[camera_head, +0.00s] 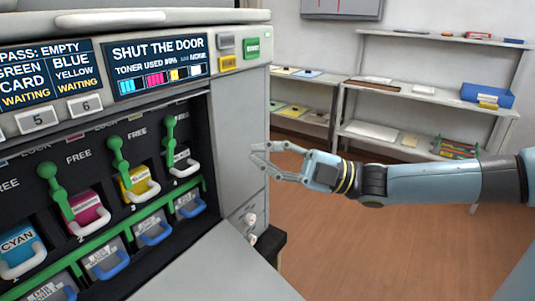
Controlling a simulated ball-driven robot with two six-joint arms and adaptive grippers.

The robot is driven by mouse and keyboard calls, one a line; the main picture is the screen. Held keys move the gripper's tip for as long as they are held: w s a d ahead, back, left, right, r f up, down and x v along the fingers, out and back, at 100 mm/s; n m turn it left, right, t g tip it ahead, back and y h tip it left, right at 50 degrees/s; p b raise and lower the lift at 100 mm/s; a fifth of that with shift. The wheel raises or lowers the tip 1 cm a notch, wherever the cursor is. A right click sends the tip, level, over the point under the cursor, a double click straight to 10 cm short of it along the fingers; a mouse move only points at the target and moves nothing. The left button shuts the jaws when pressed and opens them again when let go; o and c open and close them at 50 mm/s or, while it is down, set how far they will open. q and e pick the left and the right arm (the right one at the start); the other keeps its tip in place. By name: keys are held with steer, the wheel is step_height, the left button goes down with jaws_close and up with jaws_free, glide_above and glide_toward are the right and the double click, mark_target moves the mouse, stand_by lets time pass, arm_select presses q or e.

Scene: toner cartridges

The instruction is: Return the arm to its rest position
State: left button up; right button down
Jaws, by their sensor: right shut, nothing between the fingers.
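My right gripper (254,161) is at the middle of the view, beside the printer's grey right side panel, with its arm coming in from the right. It is shut and empty. The printer (238,125) stands at the left with its toner bay open. In the bay sit a cyan cartridge (18,250), a magenta cartridge (88,210), a yellow cartridge (138,180) and a further cartridge (181,160) with a white handle. Green levers (119,152) stand above them. My left gripper is not in view.
The printer's screen (160,64) reads "SHUT THE DOOR". A pale door panel (225,275) extends out below the bay. White shelves (425,95) with a blue box (486,95) stand at the back wall. The brown wooden floor (350,245) at the right is clear.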

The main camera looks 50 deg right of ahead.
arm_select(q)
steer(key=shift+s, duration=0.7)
